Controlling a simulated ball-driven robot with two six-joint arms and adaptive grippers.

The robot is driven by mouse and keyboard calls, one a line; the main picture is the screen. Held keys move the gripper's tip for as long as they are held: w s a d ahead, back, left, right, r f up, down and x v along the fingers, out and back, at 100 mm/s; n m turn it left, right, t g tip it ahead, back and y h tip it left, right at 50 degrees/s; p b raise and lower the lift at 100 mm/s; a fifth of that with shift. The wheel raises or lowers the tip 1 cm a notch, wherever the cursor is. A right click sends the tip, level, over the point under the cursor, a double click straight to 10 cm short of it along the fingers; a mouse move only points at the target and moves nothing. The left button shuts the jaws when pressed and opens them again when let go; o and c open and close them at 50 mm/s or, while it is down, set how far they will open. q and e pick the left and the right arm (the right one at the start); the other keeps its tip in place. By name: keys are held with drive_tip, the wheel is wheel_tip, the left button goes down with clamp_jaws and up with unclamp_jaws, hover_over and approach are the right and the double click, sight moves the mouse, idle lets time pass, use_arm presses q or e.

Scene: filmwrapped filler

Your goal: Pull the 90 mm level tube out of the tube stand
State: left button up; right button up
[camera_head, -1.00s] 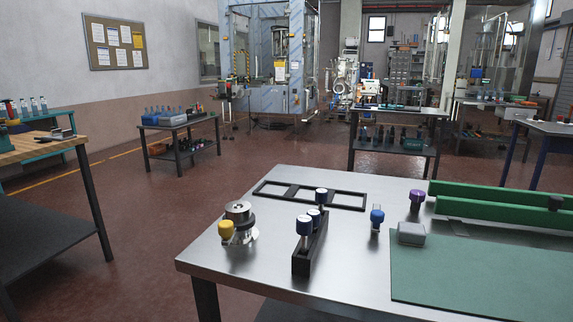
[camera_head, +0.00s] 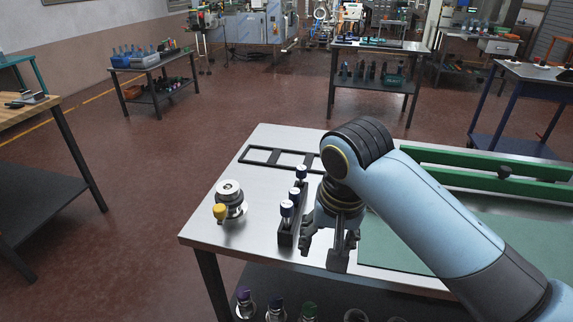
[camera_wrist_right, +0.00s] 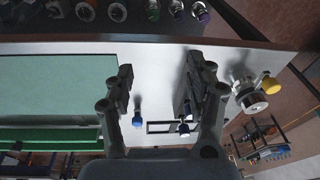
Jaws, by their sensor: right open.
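The tube stand (camera_head: 285,240), a narrow black block, stands on the steel bench in the head view. It holds a row of blue-and-white-capped tubes: front (camera_head: 287,209), middle (camera_head: 295,192) and back (camera_head: 302,172). I cannot tell which is the 90 mm level tube. My right gripper (camera_head: 322,258) points down, open and empty, just right of the stand. In the right wrist view the gripper (camera_wrist_right: 160,95) has its fingers wide apart; the stand lies by the right finger, partly hidden, with a blue cap (camera_wrist_right: 184,130) showing. My left gripper is out of view.
A metal fitting with a yellow knob (camera_head: 220,212) stands left of the stand. A black frame (camera_head: 262,155) lies behind. A separate blue-capped piece (camera_wrist_right: 137,121) shows between the fingers in the wrist view. A green mat (camera_head: 385,245) and green rails (camera_head: 450,160) lie right.

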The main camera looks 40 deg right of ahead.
sight(287, 204)
drive_tip(key=w+r+m, duration=0.1)
drive_tip(key=w+m, duration=0.3)
drive_tip(key=w+d+r+m+g, duration=0.1)
drive_tip(key=w+r+m, duration=0.1)
drive_tip(key=w, duration=0.3)
drive_tip(key=w+r+m, duration=0.1)
drive_tip(key=w+m, duration=0.3)
drive_tip(key=m, duration=0.1)
drive_tip(key=shift+w+d+r+m+g+y, duration=0.3)
drive_tip(key=shift+w+d+r+g+y, duration=0.05)
drive_tip(key=shift+w+g+y, duration=0.05)
drive_tip(key=shift+w+r+m, duration=0.2)
drive_tip(key=shift+w+m, duration=0.15)
drive_tip(key=shift+m, duration=0.05)
wheel_tip(287, 204, down, 11)
drive_tip(key=shift+r+p, duration=0.2)
drive_tip(key=shift+p, duration=0.1)
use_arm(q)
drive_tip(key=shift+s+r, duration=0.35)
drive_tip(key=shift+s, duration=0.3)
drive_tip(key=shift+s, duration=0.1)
use_arm(e)
clamp_jaws()
